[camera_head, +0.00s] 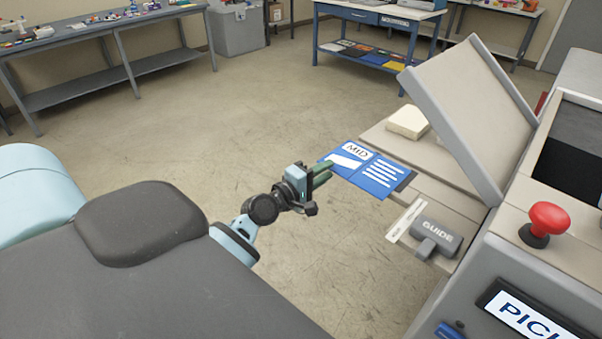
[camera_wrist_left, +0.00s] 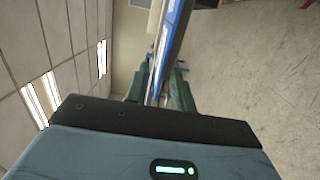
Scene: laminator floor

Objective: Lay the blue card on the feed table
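The blue card (camera_head: 378,176), with white print and the letters "MID", is held roughly flat by its left edge in my left gripper (camera_head: 321,174). In the left wrist view the card (camera_wrist_left: 176,40) shows nearly edge-on between the fingers of the gripper (camera_wrist_left: 157,85), which are closed on it. The tan feed table (camera_head: 462,203) of the machine is at right. The card's right part overlaps the table in the head view, with a dark patch at its right edge. I cannot tell whether the card touches the table. My right gripper is not in view.
A raised lid (camera_head: 475,115) and red button (camera_head: 545,220) stand right. Open floor lies left.

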